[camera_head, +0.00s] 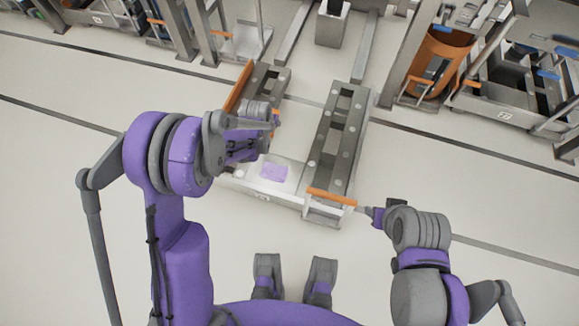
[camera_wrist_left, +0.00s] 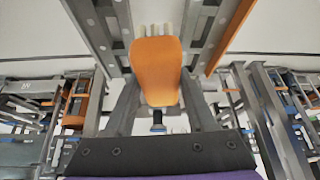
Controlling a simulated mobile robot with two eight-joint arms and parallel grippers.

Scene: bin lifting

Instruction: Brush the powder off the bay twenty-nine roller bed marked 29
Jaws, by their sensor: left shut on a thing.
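The roller bed (camera_head: 327,150) has two grey rails with round rollers and a pale plate (camera_head: 240,182) across its near end. A purple powder patch (camera_head: 273,172) lies on that plate. A small mark on the front edge is too small to read. My left gripper (camera_head: 262,138) is over the left rail, just beyond the powder. In the left wrist view my left gripper (camera_wrist_left: 160,95) is shut on an orange brush (camera_wrist_left: 157,62), with pale bristles at its far end. My right gripper (camera_head: 371,213) is beside the near right corner of the bed; its jaws are too small to judge.
An orange bar (camera_head: 332,197) lies across the right rail's near end, and an orange guard (camera_head: 239,85) edges the left rail. A grey post (camera_head: 330,28) stands behind. An orange bin (camera_head: 437,65) stands in the bay at right. The floor in front is clear.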

